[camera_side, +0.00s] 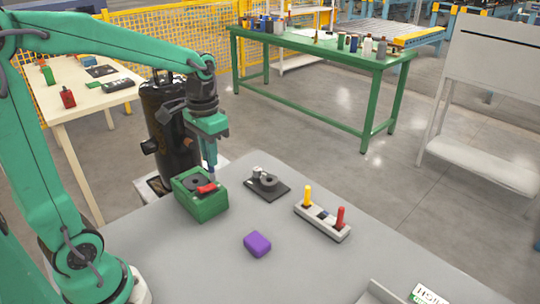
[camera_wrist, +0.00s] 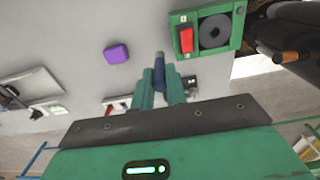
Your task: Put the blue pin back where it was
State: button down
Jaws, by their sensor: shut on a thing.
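My gripper (camera_side: 208,142) is shut on the blue pin (camera_side: 211,160), which points downward above the far edge of the grey table, just behind the green box. In the wrist view the blue pin (camera_wrist: 159,68) stands out between my two green fingers (camera_wrist: 160,85). The pale rack (camera_side: 330,226) lies to the right on the table. It holds an upright yellow pin (camera_side: 307,196) at its far end and an upright red pin (camera_side: 340,217) at its near end. A dark blue patch (camera_side: 322,214) shows between them; I cannot tell whether it is a hole.
The green box (camera_side: 204,206) with a red switch and black disc stands near the held pin. A dark plate with a small grey device (camera_side: 267,184) lies between box and rack. A purple block (camera_side: 257,244) sits in front. The table's front middle is clear.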

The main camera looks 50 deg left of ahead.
jog(key=shift+w, duration=0.1)
jog(key=w+d+f, duration=0.1)
jog(key=w+d, duration=0.3)
jog(key=d, duration=0.5)
jog(key=w+d+f, duration=0.1)
jog(key=w+d, duration=0.3)
jog(key=d, duration=0.5)
jog(key=w+d+f, duration=0.1)
jog(key=w+d, duration=0.2)
jog(key=d, duration=0.6)
jog(key=shift+w, duration=0.4)
jog(key=shift+a, duration=0.1)
jog(key=w+a+f, duration=0.7)
jog(key=w+a, duration=0.1)
jog(key=shift+w, duration=0.15)
jog(key=shift+f, duration=1.95)
jog(key=shift+f, duration=0.1)
